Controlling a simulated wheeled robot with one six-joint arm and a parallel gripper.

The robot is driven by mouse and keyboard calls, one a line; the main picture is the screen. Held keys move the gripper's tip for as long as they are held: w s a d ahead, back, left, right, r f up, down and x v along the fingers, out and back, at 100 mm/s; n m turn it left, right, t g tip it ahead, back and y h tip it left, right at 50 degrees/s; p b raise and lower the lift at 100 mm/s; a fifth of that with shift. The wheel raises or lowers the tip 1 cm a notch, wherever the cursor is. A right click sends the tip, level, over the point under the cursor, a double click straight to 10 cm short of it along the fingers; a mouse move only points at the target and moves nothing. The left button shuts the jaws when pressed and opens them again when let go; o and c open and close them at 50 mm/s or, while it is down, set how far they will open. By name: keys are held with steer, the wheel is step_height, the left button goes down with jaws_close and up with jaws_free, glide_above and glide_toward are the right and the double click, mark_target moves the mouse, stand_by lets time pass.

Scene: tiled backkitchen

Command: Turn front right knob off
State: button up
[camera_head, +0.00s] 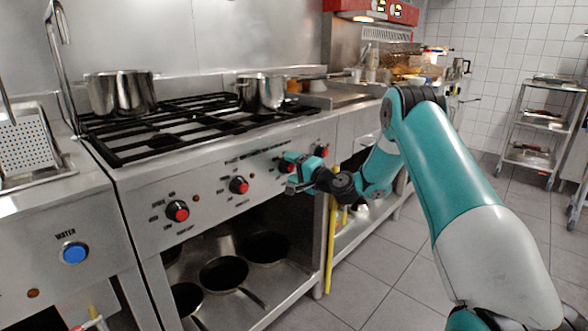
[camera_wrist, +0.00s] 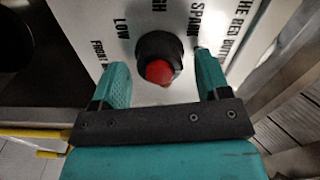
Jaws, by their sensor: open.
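The knob at my gripper is black with a red centre (camera_wrist: 158,66), and shows in the wrist view on the steel panel. Printed words around it include "LOW" and a partly cut-off word beginning "FRONT". My gripper (camera_wrist: 162,68) is open, with one teal finger on each side of the knob. Gaps show between the fingers and the knob, so it is not clamped. In the head view my gripper (camera_head: 289,173) is at the right part of the stove front (camera_head: 205,190), partly covering a red-centred knob there.
Other red-centred knobs sit on the panel: a left knob (camera_head: 177,211), a middle knob (camera_head: 239,184) and a far right knob (camera_head: 321,150). Two steel pots, a left pot (camera_head: 121,94) and a right pot (camera_head: 262,93), stand on top. Pans (camera_head: 224,274) lie on the shelf below. Tiled floor (camera_head: 380,270) is clear.

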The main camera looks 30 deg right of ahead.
steer(key=shift+s, duration=0.1)
steer(key=b+v, duration=0.9)
steer(key=v, duration=0.8)
steer(key=shift+b, duration=0.4)
steer(key=shift+s, duration=0.1)
